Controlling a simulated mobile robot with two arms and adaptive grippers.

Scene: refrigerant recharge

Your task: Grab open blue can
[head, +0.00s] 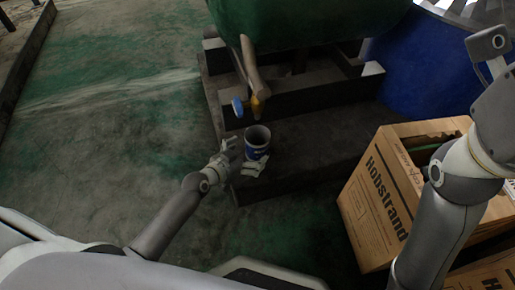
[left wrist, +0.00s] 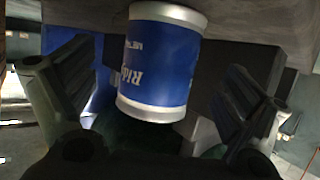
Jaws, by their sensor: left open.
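The open blue can (head: 257,141) stands upright on a dark ledge (head: 310,140) under a green tank, its open top showing in the head view. In the left wrist view the blue can (left wrist: 160,62) has a blue label with white lettering and silver rims, and it appears upside down. My left gripper (head: 245,156) is at the can's near left side in the head view. In the left wrist view its fingers (left wrist: 158,105) are spread wide, one to each side of the can, with gaps visible. My right gripper is out of view; my right arm shows at the right.
A cardboard box (head: 385,205) stands at the right, near a large blue drum (head: 415,70). The floor at left is clear.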

